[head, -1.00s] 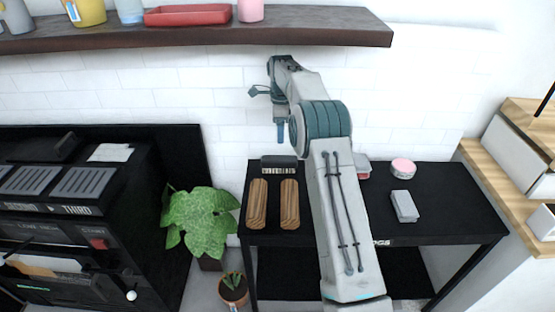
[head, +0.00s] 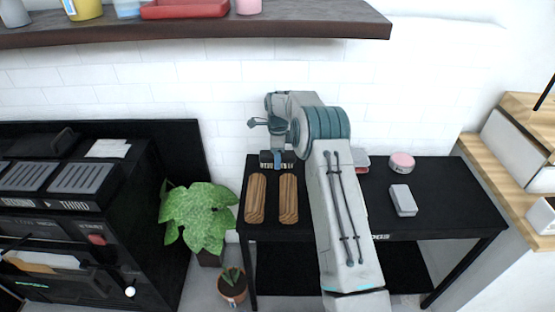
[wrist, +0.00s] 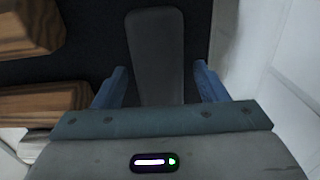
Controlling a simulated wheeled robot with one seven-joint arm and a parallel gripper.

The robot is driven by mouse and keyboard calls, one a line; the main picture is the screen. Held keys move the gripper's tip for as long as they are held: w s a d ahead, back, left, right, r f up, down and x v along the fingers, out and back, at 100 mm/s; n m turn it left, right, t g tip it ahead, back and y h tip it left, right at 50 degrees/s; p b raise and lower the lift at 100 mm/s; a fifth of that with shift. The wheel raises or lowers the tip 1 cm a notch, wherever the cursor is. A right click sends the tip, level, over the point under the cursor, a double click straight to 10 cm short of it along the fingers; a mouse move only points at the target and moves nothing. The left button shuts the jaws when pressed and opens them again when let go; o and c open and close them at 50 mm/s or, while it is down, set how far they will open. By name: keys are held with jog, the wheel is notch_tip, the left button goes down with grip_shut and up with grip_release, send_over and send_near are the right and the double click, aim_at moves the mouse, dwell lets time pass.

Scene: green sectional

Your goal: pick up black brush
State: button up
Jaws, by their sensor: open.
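The black brush (head: 266,156) lies at the back left of the black table, near the tiled wall, with its pale bristles facing the front. My gripper (head: 283,158) is low over it and hides part of it in the head view. In the wrist view the brush's smooth dark-grey top (wrist: 157,55) runs lengthwise between the two blue fingers of my gripper (wrist: 160,76). The fingers are open, with a gap on each side of the brush. Its near end is hidden behind the gripper body.
Two wooden blocks (head: 256,198) lie just in front of the brush; their ends show at left in the wrist view (wrist: 40,105). A grey block (head: 403,200) and a pink round item (head: 401,162) are on the table's right. The white wall (wrist: 285,65) is close to the gripper.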

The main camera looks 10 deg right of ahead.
jog(key=c, duration=1.1)
jog(key=shift+r, duration=0.1)
jog(key=shift+r, duration=0.5)
jog(key=r, duration=0.3)
jog(key=shift+s+r, duration=0.2)
jog(key=s+d+r, duration=0.2)
jog(key=s+r, duration=0.4)
jog(key=s, duration=0.5)
jog(key=shift+d+r+b, duration=0.3)
jog(key=shift+d+b, duration=0.05)
jog(key=shift+b, duration=0.1)
